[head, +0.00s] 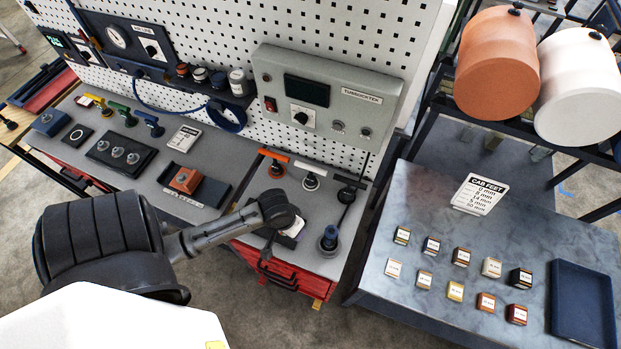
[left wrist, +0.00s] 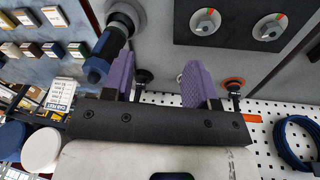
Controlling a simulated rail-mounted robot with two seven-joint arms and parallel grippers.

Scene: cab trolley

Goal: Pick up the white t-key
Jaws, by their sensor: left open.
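In the head view, a row of three upright dark pieces stands at the back of the right bench section. The middle one (head: 311,181) has a pale ring and looks like the white t-key, though its shape is too small to be sure. The left one (head: 277,169) has an orange-red ring, and the right one is dark. My left gripper is above this section, with its fingertips hidden in the head view. In the left wrist view it is open and empty, its purple fingers (left wrist: 160,82) apart. A dark-topped post (left wrist: 143,77) shows between them, nearer the left finger. My right gripper is out of view.
A blue-capped plug (head: 328,240) stands at the section's front right. A grey control box (head: 330,95) hangs on the pegboard behind. The right table (head: 430,210) holds several small boxes and a dark tray.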

